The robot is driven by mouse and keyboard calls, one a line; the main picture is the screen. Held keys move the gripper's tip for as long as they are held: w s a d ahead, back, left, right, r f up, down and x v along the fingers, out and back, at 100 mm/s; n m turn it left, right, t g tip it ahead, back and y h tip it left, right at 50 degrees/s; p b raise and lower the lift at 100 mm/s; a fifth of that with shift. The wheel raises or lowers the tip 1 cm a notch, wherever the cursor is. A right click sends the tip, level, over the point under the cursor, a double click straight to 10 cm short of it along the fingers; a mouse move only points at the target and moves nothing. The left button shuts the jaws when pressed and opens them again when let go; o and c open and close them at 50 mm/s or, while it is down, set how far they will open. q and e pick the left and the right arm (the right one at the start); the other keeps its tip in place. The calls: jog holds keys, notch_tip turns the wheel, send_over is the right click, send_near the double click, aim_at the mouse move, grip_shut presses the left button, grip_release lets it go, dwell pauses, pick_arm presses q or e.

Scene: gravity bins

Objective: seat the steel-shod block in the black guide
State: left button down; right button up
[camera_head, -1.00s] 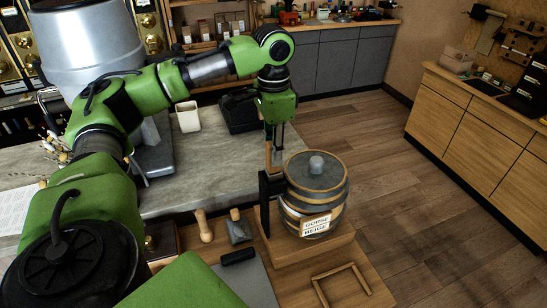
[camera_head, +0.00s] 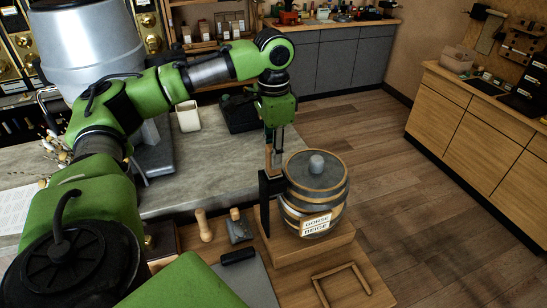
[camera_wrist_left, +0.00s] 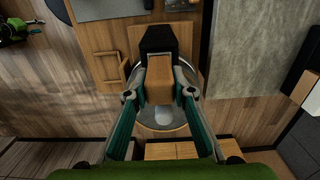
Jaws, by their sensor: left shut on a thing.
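My left gripper (camera_head: 275,146) is shut on an upright wooden block (camera_head: 269,158), directly above the black guide (camera_head: 265,200). The guide stands beside the barrel, on its left. My right gripper is not in view.
A grey-topped barrel (camera_head: 316,190) labelled "Gorse Beige" stands on a wooden plinth close to the guide. A wooden mallet (camera_head: 203,226), a grey tool (camera_head: 238,230), a black bar (camera_head: 238,257) and a wooden U-shaped frame (camera_head: 342,292) lie in front. Floor right of the bench is clear.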

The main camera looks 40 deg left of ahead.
pick_arm(q)
jog(key=shift+f, duration=0.8)
dwell(0.5)
jog(key=c, duration=1.6)
grip_release()
jog(key=shift+c, duration=0.2)
jog(key=shift+r, duration=0.15)
notch_tip(320, 180, up, 12)
jog(key=shift+f, duration=0.15)
jog(key=shift+s+f, duration=0.1)
